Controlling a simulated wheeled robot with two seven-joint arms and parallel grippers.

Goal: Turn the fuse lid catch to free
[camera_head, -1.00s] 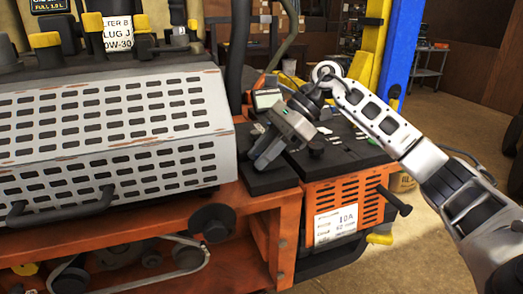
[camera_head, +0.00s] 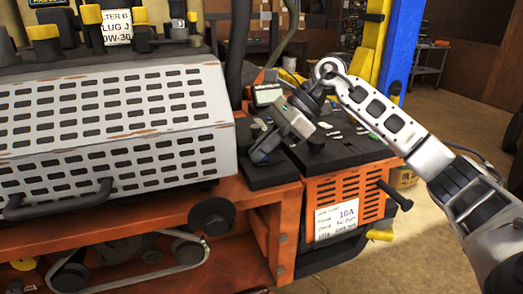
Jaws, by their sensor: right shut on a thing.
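My right gripper (camera_head: 262,146) reaches down onto the left part of the black top (camera_head: 345,152) of an orange box. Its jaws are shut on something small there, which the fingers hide. I take this to be the fuse lid catch, but I cannot see its shape or its angle. The gripper is tilted, its fingers pointing down and left. My left gripper is not in view.
A white slotted cover (camera_head: 110,120) with a dark handle stands close left of the gripper. A small grey display (camera_head: 268,94) is just behind it. A black knob (camera_head: 400,198) sticks out at the box's right. Open floor (camera_head: 455,240) lies to the right.

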